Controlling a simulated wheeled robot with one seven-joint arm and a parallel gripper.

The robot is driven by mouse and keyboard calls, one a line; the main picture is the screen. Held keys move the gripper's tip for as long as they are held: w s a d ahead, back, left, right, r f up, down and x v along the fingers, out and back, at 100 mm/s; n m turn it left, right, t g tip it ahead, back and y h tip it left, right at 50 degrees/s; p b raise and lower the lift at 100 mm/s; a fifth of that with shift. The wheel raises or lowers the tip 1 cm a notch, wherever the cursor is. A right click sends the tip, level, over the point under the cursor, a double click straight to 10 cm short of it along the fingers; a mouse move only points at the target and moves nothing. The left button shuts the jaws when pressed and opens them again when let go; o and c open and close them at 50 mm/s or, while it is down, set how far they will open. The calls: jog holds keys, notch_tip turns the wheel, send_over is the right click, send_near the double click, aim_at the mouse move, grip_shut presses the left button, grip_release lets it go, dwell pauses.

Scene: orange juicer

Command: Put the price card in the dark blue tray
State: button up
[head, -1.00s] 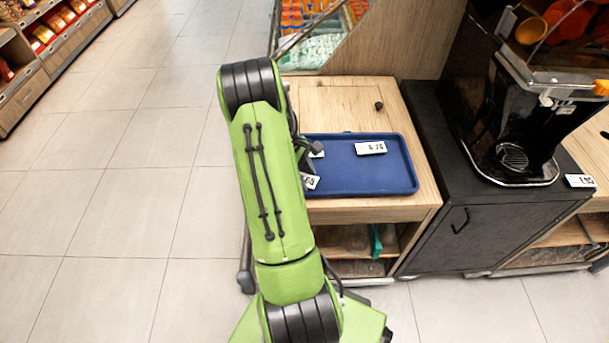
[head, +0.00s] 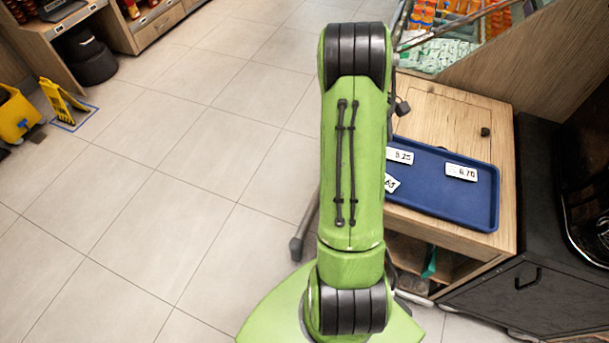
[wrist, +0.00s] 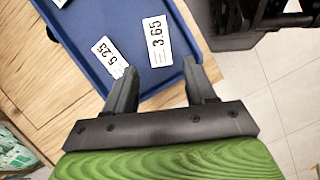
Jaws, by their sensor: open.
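The dark blue tray (head: 440,205) lies on a wooden cabinet right of my arm. Three white price cards lie in it: 5.25 (head: 400,156), 3.65 (head: 391,184), partly behind my arm, and 6.70 (head: 461,172). In the wrist view the tray (wrist: 88,25) holds the 5.25 card (wrist: 109,57) by my left fingertip and the 3.65 card (wrist: 157,41) beyond the gap. A third card (wrist: 60,2) is cut off at the top edge. My gripper (wrist: 160,66) is open and empty over the tray's edge. Whether a finger touches the 5.25 card I cannot tell.
The wooden cabinet top (head: 440,115) is clear behind the tray, apart from a small dark knob (head: 485,132). A black cabinet (head: 535,290) stands to the right. A glass-fronted display (head: 450,45) is behind. Open tiled floor (head: 180,200) lies left, with a yellow floor sign (head: 62,100).

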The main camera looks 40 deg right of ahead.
jog(key=w+a+r+t+h, duration=0.1)
jog(key=w+a+r+t, duration=0.15)
jog(key=a+r, duration=0.55)
jog(key=w+a+r+t, duration=0.25)
jog(key=a+r, duration=0.35)
jog(key=a, duration=0.5)
jog(key=s+a+r+t, duration=0.1)
jog(key=s+a+t, duration=0.1)
jog(key=s+a, duration=0.3)
jog(key=s+a+r+t+y, duration=0.1)
jog(key=s+a, duration=0.4)
jog(key=a, duration=0.5)
jog(key=shift+s+a+m+t, duration=0.15)
jog(key=shift+a+m+t, duration=0.2)
jog(key=shift+t, duration=0.55)
